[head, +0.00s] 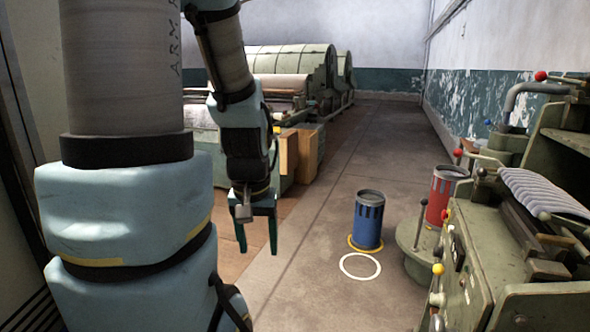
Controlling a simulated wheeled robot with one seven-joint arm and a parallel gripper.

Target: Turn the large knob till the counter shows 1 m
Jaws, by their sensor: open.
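My gripper (257,236) hangs pointing down left of the picture's middle, its two dark green fingers apart and nothing between them. It is in the air, well left of the green machine (520,308) on the right. That machine has a side panel (458,250) with small dark fittings, seen at a steep angle, and several ball-ended levers. I cannot make out which part is the large knob. No counter reading can be made out.
A blue slotted can (368,222) stands on the floor by a white ring (360,266). A red can (442,198) stands behind a lever stand (420,250). Large green drum machines (290,62) and wooden boxes (308,150) are at the back.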

